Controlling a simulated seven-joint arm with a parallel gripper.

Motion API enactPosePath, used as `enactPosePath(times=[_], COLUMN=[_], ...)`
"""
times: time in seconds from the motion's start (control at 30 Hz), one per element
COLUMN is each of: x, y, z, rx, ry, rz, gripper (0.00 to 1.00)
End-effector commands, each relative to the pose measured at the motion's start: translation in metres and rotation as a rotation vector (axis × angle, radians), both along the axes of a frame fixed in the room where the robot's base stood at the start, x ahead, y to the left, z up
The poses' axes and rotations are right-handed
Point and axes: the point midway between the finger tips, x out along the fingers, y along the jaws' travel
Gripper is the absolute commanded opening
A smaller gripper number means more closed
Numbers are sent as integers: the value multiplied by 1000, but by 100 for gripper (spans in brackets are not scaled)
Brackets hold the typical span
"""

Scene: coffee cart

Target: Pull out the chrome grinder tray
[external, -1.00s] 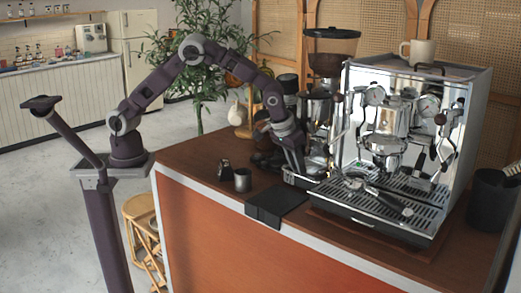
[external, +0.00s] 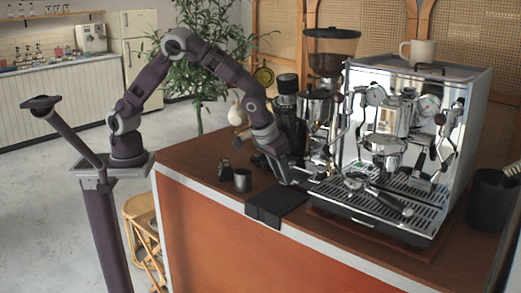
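The grinder, with its dark hopper (external: 331,45) and chrome body (external: 318,110), stands on the counter left of the espresso machine. Its chrome tray is at the foot of the grinder, low down; my gripper and arm cover much of that area, and I cannot make out the tray's outline. My gripper (external: 286,177) points down at the front left of the grinder base, close to the counter top and just behind the black mat. Its fingers are small and dark here. I cannot tell whether they are open or shut, or whether they touch the tray.
The espresso machine (external: 455,100) stands close on the right, with a portafilter (external: 385,195) over its drip tray. A black mat (external: 275,204) hangs over the counter's front edge. A steel cup (external: 242,181) and a tamper (external: 225,168) stand left of my gripper.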

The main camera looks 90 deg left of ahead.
Motion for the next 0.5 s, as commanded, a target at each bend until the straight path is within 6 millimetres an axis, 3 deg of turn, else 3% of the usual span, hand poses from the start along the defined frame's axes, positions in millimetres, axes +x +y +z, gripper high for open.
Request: enactPosePath(times=[0.33,0.5], x=[-1,-10], y=[1,-5], z=[0,26], rx=[2,0], ry=[5,1], rz=[3,0], gripper=[44,44])
